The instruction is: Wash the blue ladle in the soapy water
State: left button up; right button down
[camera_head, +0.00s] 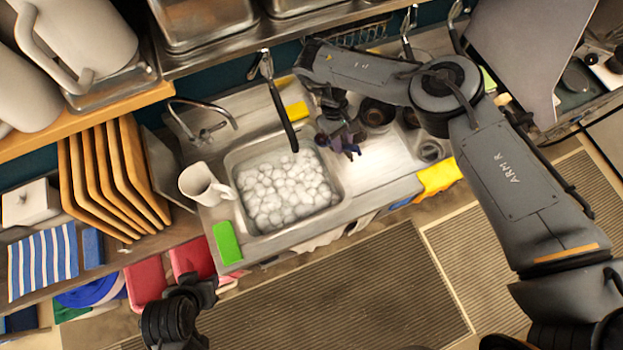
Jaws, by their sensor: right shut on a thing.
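The soapy water (268,212) is a mass of white foam in the metal sink basin (240,213) at the centre. My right gripper (341,138) is at the basin's upper right edge, shut on a small dark blue thing (350,148) that appears to be the blue ladle; its shape is largely hidden by the gripper. It is beside the foam, apart from it as far as I can see. My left gripper (195,298) is at the lower left, in front of the counter; its fingers are too dark to read.
A white mug (197,184) stands left of the basin. A black-ended spout (283,120) reaches over its back. A green sponge (226,243) lies at the front left, a yellow cloth (438,177) at the right edge. Wooden boards (110,180) stand further left.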

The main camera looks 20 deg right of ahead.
aim_at(327, 143)
pick_arm(q)
jog(key=shift+d, duration=0.75)
pick_arm(e)
jog(key=a, duration=0.1)
jog(key=a+r, duration=0.1)
jog(key=shift+w+a+r, duration=0.3)
jog(key=shift+w+a, duration=0.05)
jog(key=shift+a, duration=0.05)
pick_arm(q)
jog(key=s+b+x, duration=0.2)
jog(key=b+x, duration=0.9)
jog(key=b, duration=0.1)
jog(key=shift+a+f, duration=0.5)
jog(key=shift+f, duration=0.25)
pick_arm(e)
notch_tip(327, 143, down, 15)
jog(key=shift+w, duration=0.4)
pick_arm(q)
jog(key=shift+d, duration=0.2)
pick_arm(e)
jog(key=shift+a, duration=0.1)
